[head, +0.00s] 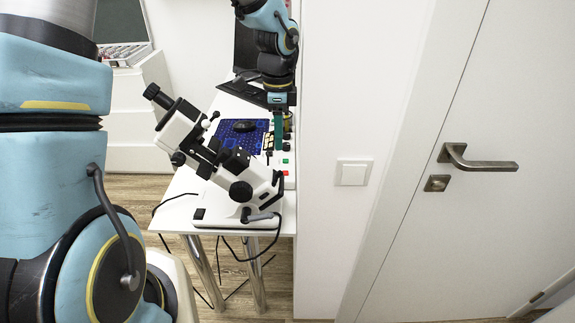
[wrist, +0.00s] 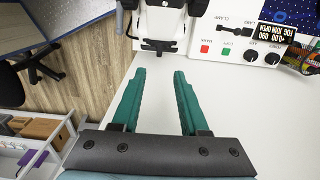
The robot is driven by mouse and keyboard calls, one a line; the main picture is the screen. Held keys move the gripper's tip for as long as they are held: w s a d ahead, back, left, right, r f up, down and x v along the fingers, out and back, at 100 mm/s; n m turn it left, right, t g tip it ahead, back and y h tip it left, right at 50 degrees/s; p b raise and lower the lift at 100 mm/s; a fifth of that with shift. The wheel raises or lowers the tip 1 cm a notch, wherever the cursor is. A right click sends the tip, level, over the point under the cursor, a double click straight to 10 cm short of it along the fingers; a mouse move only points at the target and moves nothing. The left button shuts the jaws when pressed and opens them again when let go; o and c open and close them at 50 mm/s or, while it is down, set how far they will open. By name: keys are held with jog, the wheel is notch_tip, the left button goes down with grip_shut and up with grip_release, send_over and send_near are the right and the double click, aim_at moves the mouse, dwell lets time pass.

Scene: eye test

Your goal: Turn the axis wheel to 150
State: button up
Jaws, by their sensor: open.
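A white panel (wrist: 240,30) with knobs, buttons and a small black display (wrist: 274,31) is at the upper right of the wrist view. Two black round knobs (wrist: 274,58) and (wrist: 250,56) sit side by side below the display. The labels and digits are small and turned, so I cannot tell surely which knob is the axis wheel or what value shows. My gripper (wrist: 159,75) is open and empty, its green fingers left of and apart from the knobs. In the head view, my gripper (head: 278,143) points down by the panel (head: 288,170), partly hiding it.
A white and black microscope (head: 215,155) stands tilted at the front of the white table (head: 190,205). A blue mat (head: 228,132) with a black mouse (head: 244,126) lies behind it. A wall is close on the right. Colored wires (wrist: 308,60) lie at the panel's right.

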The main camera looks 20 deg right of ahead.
aim_at(279, 174)
notch_tip(279, 174, down, 10)
jog(key=shift+f+p, duration=0.1)
jog(key=shift+p, duration=1.15)
grip_shut()
